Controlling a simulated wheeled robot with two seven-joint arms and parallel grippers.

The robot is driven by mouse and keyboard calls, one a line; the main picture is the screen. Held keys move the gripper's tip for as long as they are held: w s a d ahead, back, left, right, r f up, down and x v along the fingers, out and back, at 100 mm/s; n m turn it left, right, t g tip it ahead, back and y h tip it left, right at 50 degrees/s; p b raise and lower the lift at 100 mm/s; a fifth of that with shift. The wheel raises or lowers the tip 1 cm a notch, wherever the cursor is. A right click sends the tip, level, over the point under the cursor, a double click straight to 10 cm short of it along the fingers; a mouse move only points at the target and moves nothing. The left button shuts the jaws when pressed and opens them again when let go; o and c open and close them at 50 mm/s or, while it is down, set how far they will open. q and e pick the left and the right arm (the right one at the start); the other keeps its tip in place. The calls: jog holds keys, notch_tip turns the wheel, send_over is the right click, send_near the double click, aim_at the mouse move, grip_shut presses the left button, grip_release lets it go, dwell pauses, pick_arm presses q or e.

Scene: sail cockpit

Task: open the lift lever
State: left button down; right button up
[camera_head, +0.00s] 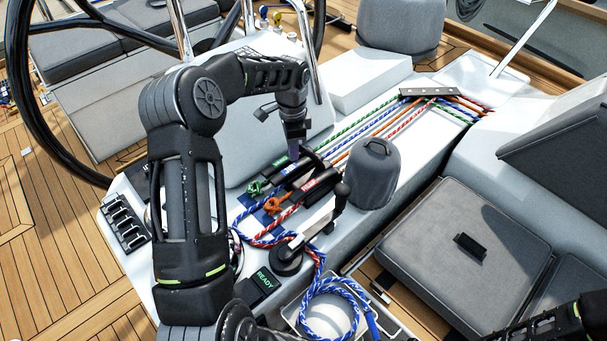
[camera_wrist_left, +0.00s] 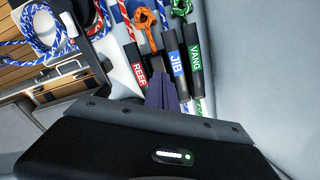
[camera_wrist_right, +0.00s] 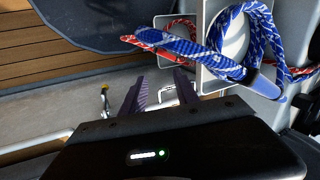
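No label reading LIFT is legible. In the head view the lever bank (camera_head: 318,183) sits on the white console between the ropes. My left gripper (camera_head: 296,157) points down at the bank; in its wrist view its fingers (camera_wrist_left: 166,92) are together, close to the JIB lever's end. Contact cannot be told. My right gripper (camera_wrist_right: 160,88) is open, fingers apart and empty, away from the levers.
A winch with a handle (camera_head: 341,195) stands in front of the levers, and a grey rounded cover (camera_head: 374,175) to their right. Coiled blue rope (camera_head: 330,310) lies in a tray below. A READY box (camera_head: 262,283) is nearby. The steering wheel (camera_head: 32,110) is at left.

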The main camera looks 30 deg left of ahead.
pick_arm(q)
jog(key=shift+r, duration=0.2)
jog(key=shift+w+d+r+p, duration=0.55)
jog(key=shift+w+d+r, duration=0.15)
jog(key=shift+w, duration=0.15)
jog(key=shift+s, duration=0.1)
jog(key=s, duration=0.2)
jog(key=s+a+b, duration=0.1)
jog(key=shift+s+a, duration=0.1)
jog(key=shift+s, duration=0.25)
